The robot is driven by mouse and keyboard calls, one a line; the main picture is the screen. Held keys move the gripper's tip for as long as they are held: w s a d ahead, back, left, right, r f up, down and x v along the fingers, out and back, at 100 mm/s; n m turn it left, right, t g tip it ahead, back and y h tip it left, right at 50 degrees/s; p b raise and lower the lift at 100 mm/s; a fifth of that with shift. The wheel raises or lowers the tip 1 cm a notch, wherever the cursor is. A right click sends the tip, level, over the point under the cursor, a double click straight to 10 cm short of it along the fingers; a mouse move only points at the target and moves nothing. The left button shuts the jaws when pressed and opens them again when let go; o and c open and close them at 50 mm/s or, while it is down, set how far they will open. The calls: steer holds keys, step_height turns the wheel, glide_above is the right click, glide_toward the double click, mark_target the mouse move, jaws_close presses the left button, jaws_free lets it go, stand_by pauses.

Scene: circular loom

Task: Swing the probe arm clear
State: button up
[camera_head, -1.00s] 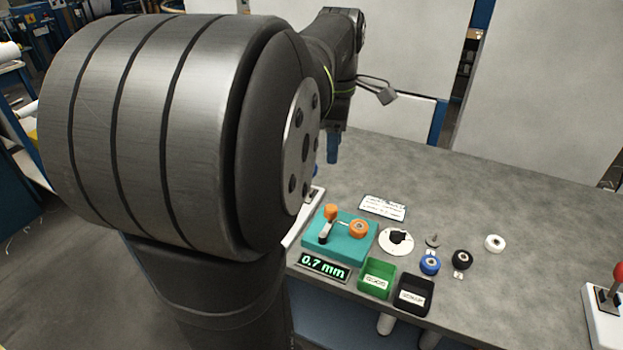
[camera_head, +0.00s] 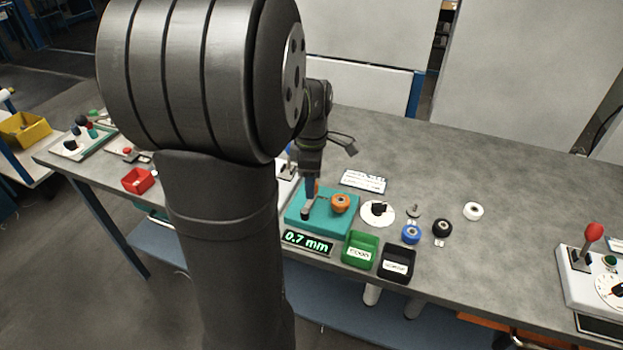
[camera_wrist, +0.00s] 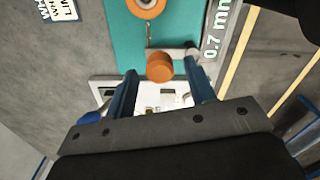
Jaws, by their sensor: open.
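The teal gauge base (camera_head: 322,222) stands at the table's front edge, with an orange ring-shaped part (camera_head: 341,203) on it. The probe arm (camera_wrist: 180,54) is a short grey lever with an orange knob (camera_wrist: 160,67) and a thin wire tip pointing toward the orange ring (camera_wrist: 147,6). My gripper (camera_wrist: 161,68) is open, its two blue fingers either side of the knob in the wrist view. I cannot tell whether they touch it. In the head view my gripper (camera_head: 310,188) is down over the lever and hides most of the knob.
A display (camera_head: 307,243) reads 0.7 mm. A green bin (camera_head: 359,250) and a black bin (camera_head: 397,263) stand beside it. A white disc (camera_head: 378,213) and several small rollers lie to the right. A joystick box (camera_head: 590,270) is at far right; a red bin (camera_head: 138,180) is left.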

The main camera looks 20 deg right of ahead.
steer(key=shift+f, duration=0.2)
steer(key=shift+c, duration=0.4)
jaws_close()
steer(key=n, duration=0.2)
steer(key=w+a+n, duration=0.1)
steer(key=n, duration=0.1)
steer(key=shift+a, duration=0.2)
steer(key=shift+w+a+n, duration=0.1)
steer(key=shift+a+n, duration=0.25)
steer(key=shift+n, duration=0.65)
steer(key=shift+w+a+n, duration=0.1)
steer(key=shift+a+n, duration=0.25)
steer(key=shift+n, duration=0.65)
